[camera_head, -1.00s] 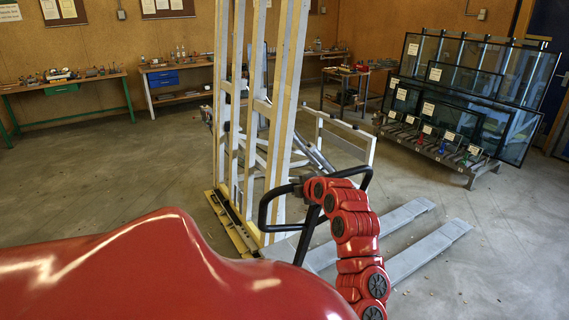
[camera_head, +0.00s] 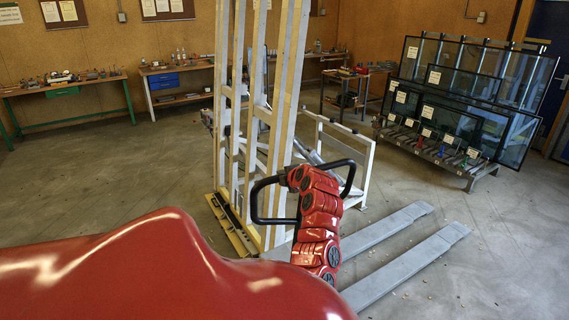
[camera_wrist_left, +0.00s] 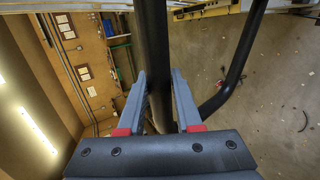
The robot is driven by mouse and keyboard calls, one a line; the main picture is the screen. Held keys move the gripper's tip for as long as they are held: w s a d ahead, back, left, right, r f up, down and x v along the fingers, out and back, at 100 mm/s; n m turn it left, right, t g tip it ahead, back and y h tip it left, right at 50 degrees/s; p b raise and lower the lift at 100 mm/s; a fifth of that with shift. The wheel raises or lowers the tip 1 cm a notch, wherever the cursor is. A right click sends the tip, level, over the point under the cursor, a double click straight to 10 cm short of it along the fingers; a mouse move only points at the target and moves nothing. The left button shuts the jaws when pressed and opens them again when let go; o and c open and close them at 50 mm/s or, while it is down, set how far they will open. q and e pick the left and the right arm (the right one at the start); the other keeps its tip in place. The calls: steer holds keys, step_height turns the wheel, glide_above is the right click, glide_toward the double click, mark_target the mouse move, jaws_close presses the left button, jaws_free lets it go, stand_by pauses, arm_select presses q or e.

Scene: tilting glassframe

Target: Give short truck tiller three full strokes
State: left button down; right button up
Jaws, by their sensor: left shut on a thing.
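The tiller's black loop handle (camera_head: 254,204) shows in the head view on both sides of my red arm. Its shaft is hidden behind that arm. The grey forks of the short truck (camera_head: 398,270) lie low over the floor to the right. My left gripper (camera_wrist_left: 160,85) is shut on a black bar of the handle (camera_wrist_left: 156,45), which runs between its two fingers in the left wrist view. In the head view the gripper itself is mostly hidden by the arm. My right gripper is not in view.
A tall frame with white and yellow uprights (camera_head: 285,110) stands just behind the handle on a yellow base (camera_head: 232,228). A rack of dark glass panes (camera_head: 465,95) stands at the back right. Workbenches (camera_head: 65,85) line the back wall.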

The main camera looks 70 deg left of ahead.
arm_select(q)
steer(key=shift+a+r+p, duration=0.3)
steer(key=shift+a+p, duration=0.05)
steer(key=s+a+p, duration=0.1)
steer(key=a+p, duration=0.1)
steer(key=a, duration=0.6)
steer(key=shift+s+a, duration=0.2)
steer(key=shift+a, duration=0.15)
steer(key=shift+r, duration=0.1)
steer(key=c, duration=0.6)
jaws_free()
steer(key=shift+o, duration=1)
steer(key=shift+p, duration=0.3)
